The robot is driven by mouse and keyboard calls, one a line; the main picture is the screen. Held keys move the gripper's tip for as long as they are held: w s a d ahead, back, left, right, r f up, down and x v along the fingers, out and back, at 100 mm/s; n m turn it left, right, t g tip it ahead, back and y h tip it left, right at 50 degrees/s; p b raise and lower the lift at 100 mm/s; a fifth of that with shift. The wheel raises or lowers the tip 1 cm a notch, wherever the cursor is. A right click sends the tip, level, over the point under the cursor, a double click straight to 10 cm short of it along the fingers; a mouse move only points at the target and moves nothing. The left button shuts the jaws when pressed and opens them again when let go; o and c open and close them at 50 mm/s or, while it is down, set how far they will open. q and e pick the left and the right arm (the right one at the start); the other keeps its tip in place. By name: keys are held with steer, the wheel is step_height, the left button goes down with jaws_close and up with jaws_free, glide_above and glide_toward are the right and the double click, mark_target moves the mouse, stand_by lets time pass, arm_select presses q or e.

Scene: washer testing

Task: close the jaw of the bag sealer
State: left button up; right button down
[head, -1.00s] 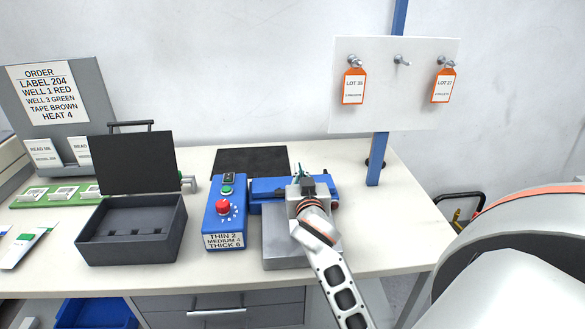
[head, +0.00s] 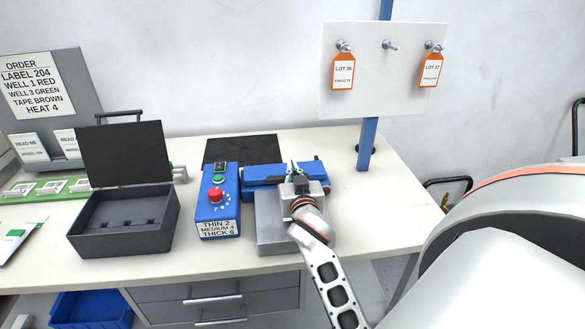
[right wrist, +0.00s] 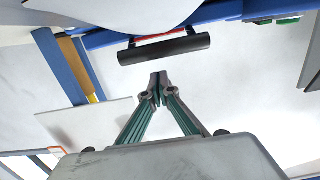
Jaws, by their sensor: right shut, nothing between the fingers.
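The bag sealer's blue jaw bar (head: 262,172) lies across the back of its grey base (head: 268,230). The blue control box (head: 217,205), with a red knob and green button, stands at its left. My right gripper (head: 294,167) is above the base, at the jaw bar's front, and partly hides it. In the right wrist view the fingers (right wrist: 158,84) are shut and empty. A black handle bar (right wrist: 165,50) shows just beyond the fingertips, apart from them in the picture, with blue jaw parts behind. I cannot tell how far open the jaw is. My left gripper is out of view.
A dark open case (head: 122,220) stands left of the control box. A black mat (head: 240,150) lies behind the sealer. A white board (head: 390,70) with two orange tags hangs on a blue post (head: 367,145) at the back right. The table right of the sealer is clear.

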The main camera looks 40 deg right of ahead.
step_height(320, 180, up, 10)
stand_by(0.6)
steer(key=shift+s+f, duration=0.1)
